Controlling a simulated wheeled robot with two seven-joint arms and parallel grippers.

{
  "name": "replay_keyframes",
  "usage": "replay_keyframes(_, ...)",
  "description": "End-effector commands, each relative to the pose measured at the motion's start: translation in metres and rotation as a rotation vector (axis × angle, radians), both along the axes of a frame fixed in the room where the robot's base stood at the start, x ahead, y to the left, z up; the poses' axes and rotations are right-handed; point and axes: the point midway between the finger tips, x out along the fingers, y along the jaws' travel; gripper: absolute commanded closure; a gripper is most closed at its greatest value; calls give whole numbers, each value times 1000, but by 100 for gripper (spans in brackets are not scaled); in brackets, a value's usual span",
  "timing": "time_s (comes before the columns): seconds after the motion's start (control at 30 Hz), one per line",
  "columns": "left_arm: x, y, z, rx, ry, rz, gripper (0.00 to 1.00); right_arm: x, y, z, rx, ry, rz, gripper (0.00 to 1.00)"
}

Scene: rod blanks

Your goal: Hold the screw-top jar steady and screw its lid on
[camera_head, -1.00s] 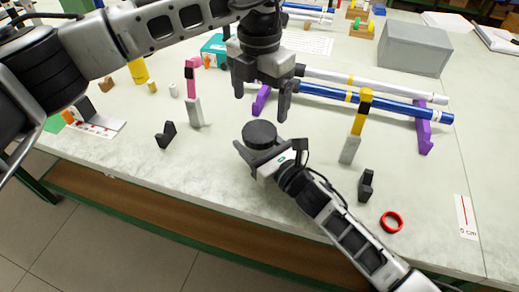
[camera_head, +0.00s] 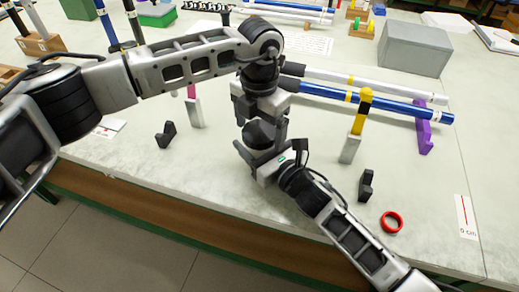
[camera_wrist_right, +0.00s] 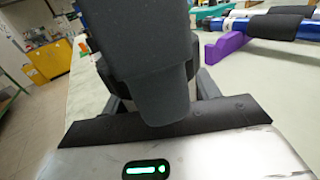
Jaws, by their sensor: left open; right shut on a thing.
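The dark round lid (camera_head: 259,134) of the screw-top jar sits at my right gripper, near the front of the table. My right gripper (camera_head: 262,156) is shut on the jar, whose body is mostly hidden by the jaws. My left gripper (camera_head: 261,124) is open, pointing down from above, with its fingers on either side of the lid. I cannot tell whether the fingers touch it. In the right wrist view a dark grey left finger (camera_wrist_right: 150,65) fills the middle and hides most of the jar.
A blue rod (camera_head: 388,106) and a white rod (camera_head: 385,88) lie behind on a purple stand (camera_head: 424,137). A black bracket (camera_head: 366,186) and red ring (camera_head: 391,222) are nearer the front. Another black bracket (camera_head: 166,134) stands left.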

Motion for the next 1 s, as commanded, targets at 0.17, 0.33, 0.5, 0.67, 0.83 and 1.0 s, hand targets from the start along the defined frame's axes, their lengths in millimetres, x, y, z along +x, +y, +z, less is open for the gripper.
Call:
replay_keyframes(0.17, 0, 0, 0, 0, 0, 0, 49, 0, 0, -1, -1, 1, 0, 100)
replay_keyframes(0.33, 0, 0, 0, 0, 0, 0, 58, 0, 0, 0, -1, 1, 0, 100)
replay_keyframes(0.5, 0, 0, 1, -1, -1, -6, 58, 0, 0, 0, -1, 1, 0, 100)
replay_keyframes(0.67, 0, 0, 1, -1, -1, -6, 5, 0, 0, -1, -1, 1, 0, 100)
replay_keyframes(0.83, 0, 0, 1, -1, -1, -6, 5, 0, 0, -1, -1, 1, 0, 100)
replay_keyframes(1.0, 1, 0, 7, -1, -2, -6, 5, 0, 0, 0, -1, 1, 0, 100)
